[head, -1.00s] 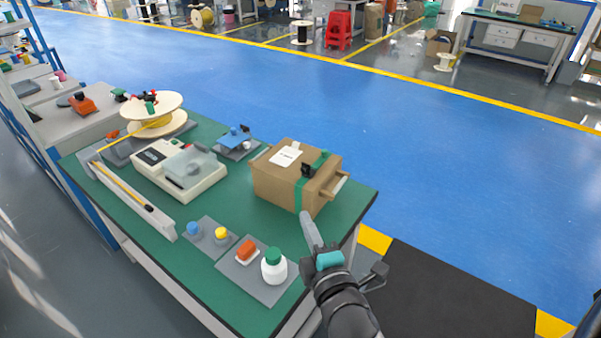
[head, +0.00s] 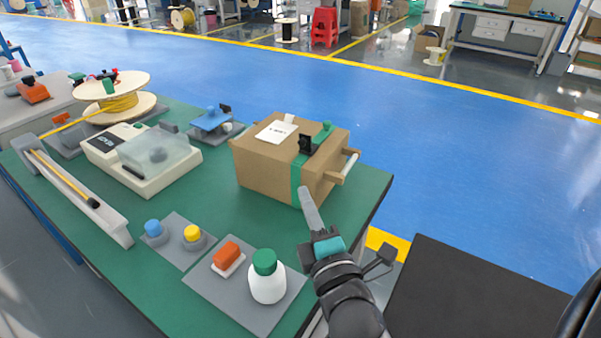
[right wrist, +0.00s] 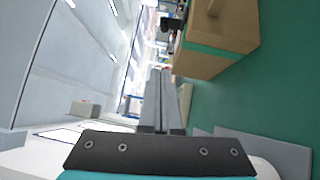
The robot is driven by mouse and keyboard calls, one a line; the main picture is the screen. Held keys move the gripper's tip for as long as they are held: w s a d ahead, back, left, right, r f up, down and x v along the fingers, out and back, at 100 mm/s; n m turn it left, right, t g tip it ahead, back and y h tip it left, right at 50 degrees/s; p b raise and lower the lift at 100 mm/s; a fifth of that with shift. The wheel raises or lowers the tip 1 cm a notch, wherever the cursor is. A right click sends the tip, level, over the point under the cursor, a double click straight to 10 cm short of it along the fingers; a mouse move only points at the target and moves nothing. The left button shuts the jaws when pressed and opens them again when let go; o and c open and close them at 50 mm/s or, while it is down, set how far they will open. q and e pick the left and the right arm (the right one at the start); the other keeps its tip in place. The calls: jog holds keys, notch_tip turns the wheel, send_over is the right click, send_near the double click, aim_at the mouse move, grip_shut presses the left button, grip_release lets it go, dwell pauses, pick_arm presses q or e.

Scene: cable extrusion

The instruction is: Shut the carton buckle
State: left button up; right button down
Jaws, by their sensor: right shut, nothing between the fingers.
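The brown carton (head: 262,170) stands at the right end of the green table, with a green strap (head: 296,183) around it. The black buckle (head: 308,145) sits on the strap at the carton's top front edge and stands up from it; its latch detail is too small to tell. My right gripper (head: 305,192) is shut and empty, its fingertips close to the carton's lower front side, below the buckle. My left gripper is out of view.
A beige machine (head: 140,165) and a cable spool (head: 112,88) stand left.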

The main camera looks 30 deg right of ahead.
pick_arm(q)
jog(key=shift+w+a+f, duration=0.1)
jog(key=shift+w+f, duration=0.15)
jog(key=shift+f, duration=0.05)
pick_arm(e)
jog(key=shift+f, duration=0.4)
jog(key=b, duration=0.1)
send_near(303, 145)
jog(key=w+a, duration=0.3)
jog(key=w, duration=0.2)
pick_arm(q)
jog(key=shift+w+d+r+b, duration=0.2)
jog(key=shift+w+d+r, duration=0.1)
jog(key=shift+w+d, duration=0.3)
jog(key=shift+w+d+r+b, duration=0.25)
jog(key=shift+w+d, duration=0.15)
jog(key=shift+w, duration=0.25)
pick_arm(e)
jog(key=shift+w+d+r, duration=0.15)
jog(key=shift+w+d, duration=0.35)
jog(key=shift+d, duration=0.25)
jog(key=shift+w+d+r, duration=0.1)
jog(key=shift+w+d, duration=0.45)
jog(key=shift+d, duration=0.25)
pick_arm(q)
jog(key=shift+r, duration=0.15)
